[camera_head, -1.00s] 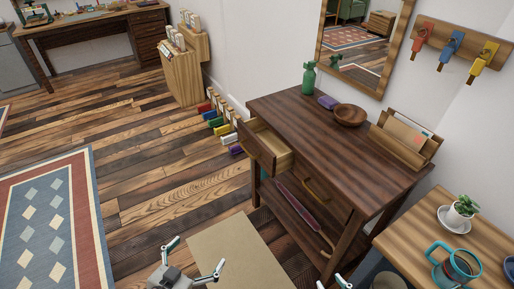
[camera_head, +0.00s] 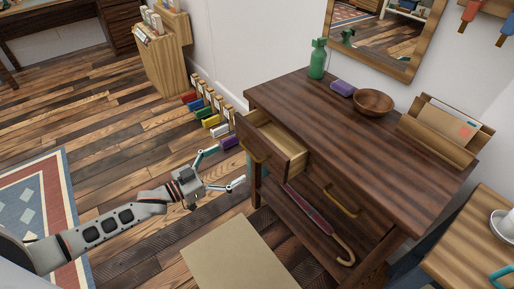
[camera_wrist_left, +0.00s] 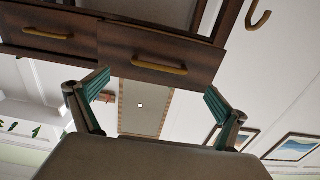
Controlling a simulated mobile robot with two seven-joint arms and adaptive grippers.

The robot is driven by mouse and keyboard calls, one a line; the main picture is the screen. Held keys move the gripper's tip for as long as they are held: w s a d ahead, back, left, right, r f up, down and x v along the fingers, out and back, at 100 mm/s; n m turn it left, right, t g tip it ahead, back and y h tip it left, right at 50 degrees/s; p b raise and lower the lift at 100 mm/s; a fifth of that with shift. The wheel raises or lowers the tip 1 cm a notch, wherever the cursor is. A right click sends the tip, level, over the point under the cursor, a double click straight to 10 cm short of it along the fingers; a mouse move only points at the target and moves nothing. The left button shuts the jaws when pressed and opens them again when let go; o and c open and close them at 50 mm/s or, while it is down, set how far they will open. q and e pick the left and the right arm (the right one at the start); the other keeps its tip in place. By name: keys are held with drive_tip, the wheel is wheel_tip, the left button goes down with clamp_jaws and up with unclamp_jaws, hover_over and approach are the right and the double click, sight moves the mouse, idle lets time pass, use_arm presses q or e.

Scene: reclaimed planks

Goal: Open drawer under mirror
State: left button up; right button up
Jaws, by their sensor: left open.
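The dark wooden console table (camera_head: 350,110) stands under the mirror (camera_head: 385,35). Its left drawer (camera_head: 285,143) is pulled partly out and looks empty inside, with a brass handle (camera_head: 254,152) on its front. The right drawer (camera_head: 335,192) is shut. My left gripper (camera_head: 226,167) is open and empty, left of the open drawer's front and apart from its handle in the head view. The left wrist view looks upside down; it shows the drawer front (camera_wrist_left: 130,49) with its handle (camera_wrist_left: 159,66) beyond the open fingers (camera_wrist_left: 155,108). My right gripper is out of view.
On the tabletop are a green spray bottle (camera_head: 318,58), a purple block (camera_head: 342,88), a wooden bowl (camera_head: 373,102) and a letter holder (camera_head: 440,130). An umbrella (camera_head: 310,212) lies on the lower shelf. A side table (camera_head: 470,240) stands at right.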

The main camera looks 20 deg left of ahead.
sight(249, 151)
use_arm(q)
drive_tip(key=b+x, duration=0.1)
drive_tip(key=x, duration=0.6)
drive_tip(key=shift+w+d, duration=0.2)
drive_tip(key=shift+w, duration=0.05)
drive_tip(key=shift+w+r, duration=0.1)
drive_tip(key=shift+w, duration=0.05)
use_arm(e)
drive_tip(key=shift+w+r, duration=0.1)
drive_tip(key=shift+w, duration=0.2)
use_arm(q)
drive_tip(key=c, duration=1.6)
drive_tip(key=p+v, duration=0.4)
drive_tip(key=v, duration=1)
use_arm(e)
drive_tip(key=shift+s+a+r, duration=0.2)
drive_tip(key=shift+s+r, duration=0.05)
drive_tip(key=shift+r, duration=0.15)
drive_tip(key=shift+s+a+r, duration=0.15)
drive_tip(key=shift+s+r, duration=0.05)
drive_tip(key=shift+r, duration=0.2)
